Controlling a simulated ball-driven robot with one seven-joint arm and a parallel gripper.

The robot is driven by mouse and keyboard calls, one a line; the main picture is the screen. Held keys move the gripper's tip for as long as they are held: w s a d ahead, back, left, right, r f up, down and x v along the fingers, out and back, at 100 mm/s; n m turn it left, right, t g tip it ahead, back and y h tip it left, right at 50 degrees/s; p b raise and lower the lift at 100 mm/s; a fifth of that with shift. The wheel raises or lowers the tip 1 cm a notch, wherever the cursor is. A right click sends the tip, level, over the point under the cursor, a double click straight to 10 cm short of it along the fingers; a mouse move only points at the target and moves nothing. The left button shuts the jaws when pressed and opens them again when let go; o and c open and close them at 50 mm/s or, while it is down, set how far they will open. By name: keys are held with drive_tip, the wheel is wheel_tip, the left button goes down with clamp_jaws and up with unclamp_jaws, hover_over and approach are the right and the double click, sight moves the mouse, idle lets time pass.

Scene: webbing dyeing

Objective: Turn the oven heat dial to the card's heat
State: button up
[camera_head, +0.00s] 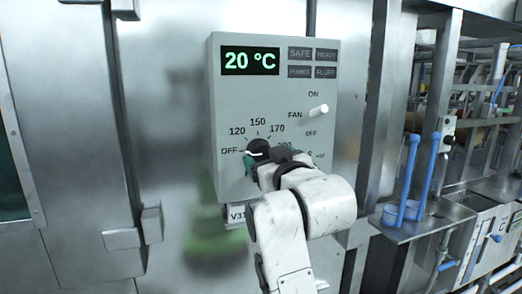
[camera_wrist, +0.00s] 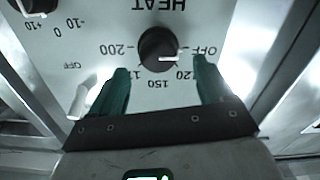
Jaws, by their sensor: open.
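The black heat dial (camera_head: 258,147) is on the grey control panel (camera_head: 225,105), with OFF, 120, 150, 170 and 200 marked around it. It also shows in the wrist view (camera_wrist: 158,46), upside down under the word HEAT. Its white pointer line is at the OFF side. My gripper (camera_head: 266,157) is at the panel with its teal fingers apart. In the wrist view my gripper (camera_wrist: 162,66) has one finger each side of the dial; I cannot tell whether either touches it. I see no readable heat card.
The panel's green display (camera_head: 250,61) reads 20 °C. A white fan switch (camera_head: 318,111) sticks out at the panel's right. Blue-handled tools (camera_head: 408,180) stand on a metal shelf at right.

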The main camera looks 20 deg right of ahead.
sight(262, 152)
drive_tip(key=shift+w+d+p, duration=0.1)
drive_tip(key=shift+w+p, duration=0.25)
drive_tip(key=shift+w, duration=1.6)
drive_tip(key=c, duration=1)
